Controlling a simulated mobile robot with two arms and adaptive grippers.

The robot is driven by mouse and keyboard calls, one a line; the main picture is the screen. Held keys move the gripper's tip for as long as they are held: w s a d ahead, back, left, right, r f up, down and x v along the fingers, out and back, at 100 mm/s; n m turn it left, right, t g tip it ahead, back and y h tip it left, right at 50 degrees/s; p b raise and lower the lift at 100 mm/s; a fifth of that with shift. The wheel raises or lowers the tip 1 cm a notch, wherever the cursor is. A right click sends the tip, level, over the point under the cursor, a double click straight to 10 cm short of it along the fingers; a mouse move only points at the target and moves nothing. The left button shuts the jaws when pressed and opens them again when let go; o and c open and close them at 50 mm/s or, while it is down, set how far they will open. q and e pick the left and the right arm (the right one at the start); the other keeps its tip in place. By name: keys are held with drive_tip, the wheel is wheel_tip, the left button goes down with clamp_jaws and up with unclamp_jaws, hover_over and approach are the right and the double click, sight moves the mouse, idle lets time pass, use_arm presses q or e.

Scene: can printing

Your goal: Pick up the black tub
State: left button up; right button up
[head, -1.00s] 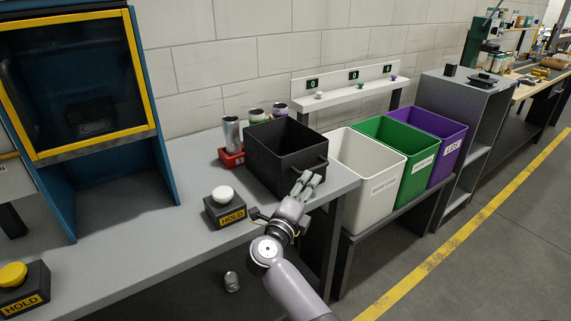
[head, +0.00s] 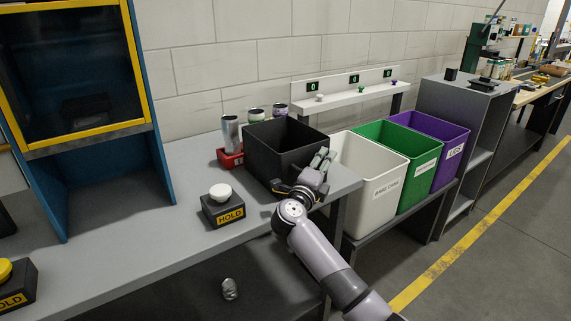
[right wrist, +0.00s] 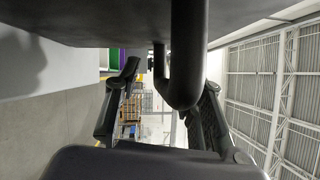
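The black tub (head: 268,158) is an open, empty-looking box. It stands upright on the grey bench near its right end. My right gripper (head: 323,159) is at the tub's right side, where its handle is mostly hidden behind the fingers. In the right wrist view the dark handle (right wrist: 186,70) hangs between the two fingers of my right gripper (right wrist: 165,85). The fingers are spread, with a visible gap to the left of the handle. I cannot tell whether the right finger touches it. My left gripper is not in view.
A red holder (head: 230,159) with a silver can (head: 231,134) stands left of the tub. A HOLD button box (head: 222,206) sits in front. White (head: 382,187), green (head: 409,160) and purple (head: 450,150) bins stand to the right. A can (head: 230,289) lies below the bench.

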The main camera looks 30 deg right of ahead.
clamp_jaws()
idle(0.3)
